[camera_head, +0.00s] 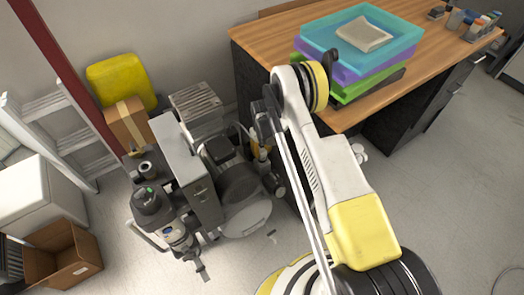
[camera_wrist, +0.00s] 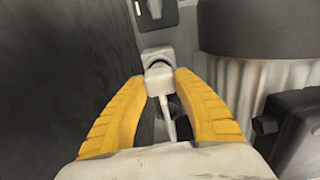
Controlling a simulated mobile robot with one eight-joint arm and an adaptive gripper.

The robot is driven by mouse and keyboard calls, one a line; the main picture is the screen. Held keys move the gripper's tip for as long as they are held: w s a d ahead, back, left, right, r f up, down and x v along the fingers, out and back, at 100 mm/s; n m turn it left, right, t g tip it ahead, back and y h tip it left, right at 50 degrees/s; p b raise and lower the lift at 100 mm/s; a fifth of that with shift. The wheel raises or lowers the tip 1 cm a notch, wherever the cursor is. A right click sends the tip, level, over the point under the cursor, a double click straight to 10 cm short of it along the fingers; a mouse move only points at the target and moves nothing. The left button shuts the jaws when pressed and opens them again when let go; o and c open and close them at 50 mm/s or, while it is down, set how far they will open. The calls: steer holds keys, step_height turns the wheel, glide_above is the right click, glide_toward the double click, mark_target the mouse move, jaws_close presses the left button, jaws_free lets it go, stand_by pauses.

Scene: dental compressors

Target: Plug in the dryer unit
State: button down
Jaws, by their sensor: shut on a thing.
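My gripper (camera_wrist: 161,80) has its two yellow fingers shut on a pale plug (camera_wrist: 158,78) in the wrist view. A pale cable (camera_wrist: 170,125) runs from the plug back between the fingers. Just beyond the plug is a light grey fitting (camera_wrist: 158,54) with a dark round part; I cannot tell whether the plug is seated in it. In the head view, the compressor and dryer equipment (camera_head: 190,185) stands on the floor left of my arm. My gripper (camera_head: 262,150) is low between this equipment and the desk, mostly hidden.
A wooden desk (camera_head: 262,45) with dark sides stands to the right, bearing stacked trays (camera_head: 345,50). A ribbed grey cylinder (camera_wrist: 232,85) is close right of my fingers. A dark panel (camera_wrist: 60,70) lies left. An open carton (camera_head: 70,265) and a ladder (camera_head: 65,130) stand farther left.

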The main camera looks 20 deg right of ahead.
steer(key=shift+f, duration=0.15)
steer(key=shift+f, duration=0.75)
steer(key=c, duration=1)
jaws_free()
steer(key=shift+o, duration=0.2)
step_height(320, 180, up, 12)
steer(key=shift+f, duration=0.1)
